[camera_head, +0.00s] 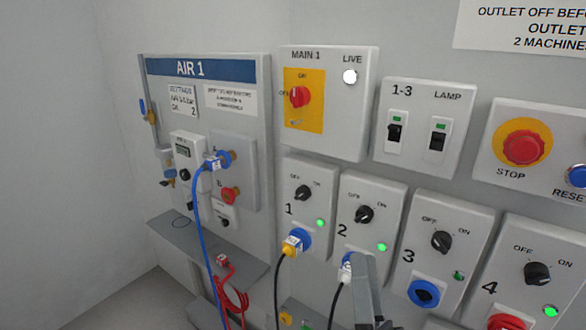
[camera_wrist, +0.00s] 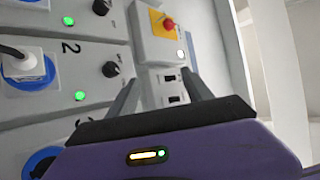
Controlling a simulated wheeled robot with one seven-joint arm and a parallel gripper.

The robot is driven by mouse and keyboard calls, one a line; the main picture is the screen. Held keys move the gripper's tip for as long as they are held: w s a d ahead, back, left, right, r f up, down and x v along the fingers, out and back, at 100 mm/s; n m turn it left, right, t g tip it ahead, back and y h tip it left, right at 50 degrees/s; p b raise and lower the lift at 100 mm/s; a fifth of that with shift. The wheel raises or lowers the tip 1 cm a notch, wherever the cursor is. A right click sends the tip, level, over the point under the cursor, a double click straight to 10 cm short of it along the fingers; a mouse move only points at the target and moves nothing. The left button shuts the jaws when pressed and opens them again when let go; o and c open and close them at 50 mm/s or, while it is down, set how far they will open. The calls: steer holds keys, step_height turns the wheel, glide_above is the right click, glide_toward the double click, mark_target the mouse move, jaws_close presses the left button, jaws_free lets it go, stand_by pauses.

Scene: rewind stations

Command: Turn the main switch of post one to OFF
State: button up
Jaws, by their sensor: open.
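The MAIN 1 box (camera_head: 330,139) is on the wall at top centre in the head view. Its red rotary switch (camera_head: 299,97) sits on a yellow plate, with ON marked above and OFF at the left; its exact pointing is too small to tell. The LIVE lamp (camera_head: 349,77) beside it looks white. In the wrist view the red switch (camera_wrist: 168,25) shows beyond the fingertips, turned sideways. My gripper (camera_wrist: 162,76) is open and empty, apart from the switch. In the head view my gripper (camera_head: 366,265) is low, in front of outlet 2's lower part.
Outlet panels 1 (camera_head: 309,187) and 2 (camera_head: 370,191) have plugged cables and lit green lamps. The 1-3 LAMP box (camera_head: 421,94) and red STOP button (camera_head: 524,146) are to the right. The AIR 1 panel (camera_head: 245,110) with hoses stands left.

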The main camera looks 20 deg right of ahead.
steer(key=w+a+r+m+g+h, duration=0.2)
steer(key=w+r+m+g+h, duration=1.1)
steer(key=m, duration=1)
steer(key=m+g+y+p, duration=0.1)
steer(key=m+g+y, duration=0.1)
steer(key=m+y, duration=0.5)
glide_toward(294, 96)
steer(key=w+d+f+m+h, duration=0.1)
steer(key=m+h, duration=0.1)
steer(key=p+x, duration=0.2)
steer(key=x, duration=0.5)
steer(key=shift+w+d+f, duration=0.15)
steer(key=shift+w+d, duration=0.05)
steer(key=shift+w, duration=0.15)
steer(key=shift+c, duration=0.2)
jaws_close()
steer(key=shift+n, duration=0.3)
